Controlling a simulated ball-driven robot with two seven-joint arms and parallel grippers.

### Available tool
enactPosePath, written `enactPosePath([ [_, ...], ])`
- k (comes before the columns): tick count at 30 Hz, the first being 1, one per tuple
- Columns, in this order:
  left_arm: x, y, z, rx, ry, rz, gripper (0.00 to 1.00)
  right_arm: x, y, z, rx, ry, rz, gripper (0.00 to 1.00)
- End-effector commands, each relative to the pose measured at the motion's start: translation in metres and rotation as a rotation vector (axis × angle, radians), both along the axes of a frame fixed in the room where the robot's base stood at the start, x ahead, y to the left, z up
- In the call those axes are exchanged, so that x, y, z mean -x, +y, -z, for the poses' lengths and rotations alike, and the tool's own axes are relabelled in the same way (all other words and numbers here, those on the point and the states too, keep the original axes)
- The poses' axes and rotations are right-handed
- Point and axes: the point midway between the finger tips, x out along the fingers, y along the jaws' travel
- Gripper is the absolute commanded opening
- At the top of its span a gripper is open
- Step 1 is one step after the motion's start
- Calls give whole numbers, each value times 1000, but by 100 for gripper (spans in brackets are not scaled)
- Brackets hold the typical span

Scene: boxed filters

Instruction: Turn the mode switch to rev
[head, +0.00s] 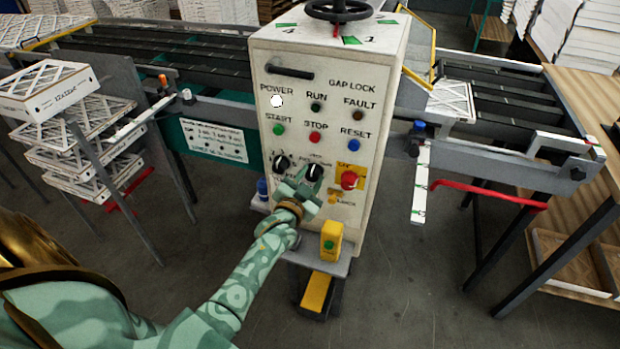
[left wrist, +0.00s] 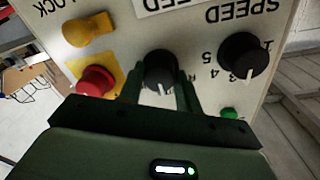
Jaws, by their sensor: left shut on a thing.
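The mode switch is a round black knob (head: 314,172) on the front of a white control box (head: 312,225), right of the black speed knob (head: 282,162). My left gripper (head: 306,186) reaches it from below and is shut on it. In the left wrist view, which is upside down to the panel, the mode switch (left wrist: 160,68) sits between the two dark fingers of my left gripper (left wrist: 158,92). Its white pointer line faces the palm, toward the upper panel. The mode labels around it are mostly hidden. My right gripper is not in view.
A red stop button (head: 349,180) on a yellow plate is close right of the mode switch. A yellow pedestal button (head: 331,240) stands below. The speed knob (left wrist: 242,55) is close beside my fingers. Conveyors flank the box, with boxed filters (head: 45,88) at left.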

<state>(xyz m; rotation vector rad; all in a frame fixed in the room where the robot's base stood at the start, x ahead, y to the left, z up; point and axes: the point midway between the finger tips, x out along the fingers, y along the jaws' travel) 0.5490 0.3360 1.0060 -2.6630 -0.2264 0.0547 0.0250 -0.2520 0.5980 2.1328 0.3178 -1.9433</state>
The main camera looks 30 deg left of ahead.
Motion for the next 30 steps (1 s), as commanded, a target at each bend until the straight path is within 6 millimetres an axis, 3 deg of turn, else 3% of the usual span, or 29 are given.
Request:
enactPosePath([
  [11,-1,0,-2,79,-20,1,11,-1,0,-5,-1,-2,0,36],
  [30,-1,0,-2,569,-141,1,11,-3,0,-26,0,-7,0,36],
])
